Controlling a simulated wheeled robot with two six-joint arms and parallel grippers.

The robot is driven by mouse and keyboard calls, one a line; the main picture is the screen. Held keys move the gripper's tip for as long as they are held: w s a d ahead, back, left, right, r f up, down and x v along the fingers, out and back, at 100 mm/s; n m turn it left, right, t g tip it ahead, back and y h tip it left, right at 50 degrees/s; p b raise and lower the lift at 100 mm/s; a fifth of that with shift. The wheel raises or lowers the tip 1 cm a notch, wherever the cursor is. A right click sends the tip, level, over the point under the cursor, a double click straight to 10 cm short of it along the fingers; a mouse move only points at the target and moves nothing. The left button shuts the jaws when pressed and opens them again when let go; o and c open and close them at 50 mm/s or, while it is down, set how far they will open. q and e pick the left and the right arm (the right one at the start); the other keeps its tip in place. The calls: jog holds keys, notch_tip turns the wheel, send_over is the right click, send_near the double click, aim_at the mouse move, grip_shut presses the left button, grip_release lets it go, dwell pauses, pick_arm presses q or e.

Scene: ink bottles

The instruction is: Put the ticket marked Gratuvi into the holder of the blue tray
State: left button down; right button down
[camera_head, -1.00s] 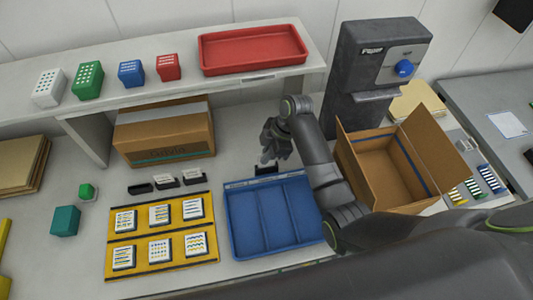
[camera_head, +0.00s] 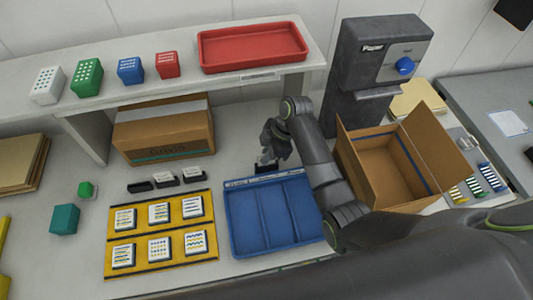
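The blue tray (camera_head: 233,247) lies at the middle front of the table. A small black holder (camera_head: 267,169) stands at its back edge. My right gripper (camera_head: 268,158) points down right above this holder. A small pale patch shows by its fingertips; I cannot tell whether it is a ticket, nor whether the fingers are open or shut. To the left stand three black holders: the left one (camera_head: 140,187) shows no ticket, while the middle one (camera_head: 165,180) and the right one (camera_head: 192,175) hold white tickets. Their print is too small to read. My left gripper is not in view.
An open cardboard box (camera_head: 385,172) stands right of my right arm, with a grey machine (camera_head: 365,75) behind. Yellow racks (camera_head: 160,252) with white-topped bottles lie left of the tray. A closed carton (camera_head: 165,135) stands under the shelf, which bears a red tray (camera_head: 252,65).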

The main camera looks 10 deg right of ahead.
jog(key=shift+f, duration=0.1)
dwell(0.3)
jog(key=c, duration=1.5)
grip_release()
jog(key=shift+c, duration=0.2)
